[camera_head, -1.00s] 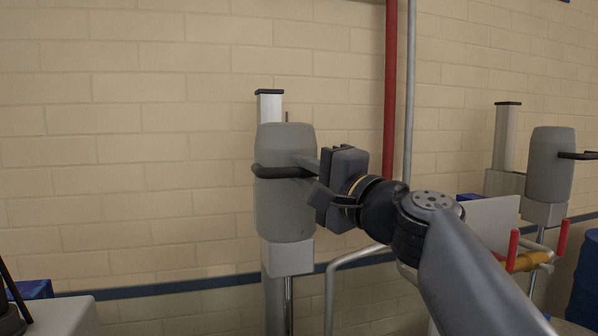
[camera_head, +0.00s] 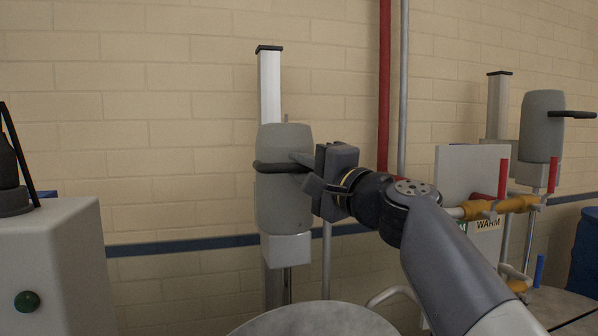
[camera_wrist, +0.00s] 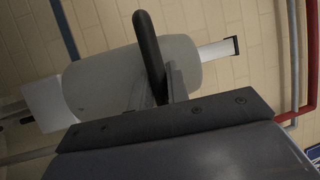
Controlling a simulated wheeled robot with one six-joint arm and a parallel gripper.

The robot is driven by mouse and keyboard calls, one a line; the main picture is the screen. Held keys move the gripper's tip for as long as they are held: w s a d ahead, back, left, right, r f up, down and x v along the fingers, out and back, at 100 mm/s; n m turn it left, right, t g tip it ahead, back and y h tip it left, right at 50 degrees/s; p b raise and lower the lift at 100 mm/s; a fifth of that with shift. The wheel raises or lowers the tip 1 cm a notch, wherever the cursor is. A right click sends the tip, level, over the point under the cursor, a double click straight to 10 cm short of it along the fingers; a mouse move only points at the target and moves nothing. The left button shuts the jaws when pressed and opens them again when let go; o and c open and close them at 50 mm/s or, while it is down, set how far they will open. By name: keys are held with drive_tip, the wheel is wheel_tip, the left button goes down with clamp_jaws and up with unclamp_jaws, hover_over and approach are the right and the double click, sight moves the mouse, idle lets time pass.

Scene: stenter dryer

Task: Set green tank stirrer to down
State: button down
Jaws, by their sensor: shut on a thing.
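A stirrer with a rounded grey motor housing (camera_head: 283,207) hangs on a pale upright column (camera_head: 269,88), with a good length of column showing above it. Its curved black handle (camera_head: 274,167) sticks out at the front. My gripper (camera_head: 303,172) comes from the right and is shut on this handle. In the wrist view the handle (camera_wrist: 147,40) passes between my two fingers (camera_wrist: 160,88), with the grey housing (camera_wrist: 110,82) just behind. Below the stirrer, the round grey top of a tank (camera_head: 312,322) shows at the bottom edge; its colour cannot be told.
A second stirrer (camera_head: 541,125) with its own column stands at the right. Yellow pipes with red handles (camera_head: 515,204) and a WARM sign (camera_head: 487,225) are nearer right. A grey cabinet (camera_head: 55,255) is at the left. A red pipe (camera_head: 384,80) runs up the wall.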

wheel_tip(320, 180, down, 19)
drive_tip(key=b, duration=1.9)
drive_tip(key=shift+f, duration=0.2)
drive_tip(key=shift+w+f, duration=0.1)
drive_tip(key=c, duration=1.5)
unclamp_jaws()
drive_tip(key=shift+o, duration=0.7)
drive_tip(key=shift+s+d, duration=0.1)
drive_tip(key=shift+s, duration=0.1)
drive_tip(key=b+v, duration=0.1)
drive_tip(key=v, duration=0.9)
drive_tip(key=shift+s, duration=0.2)
drive_tip(key=shift+w, duration=0.1)
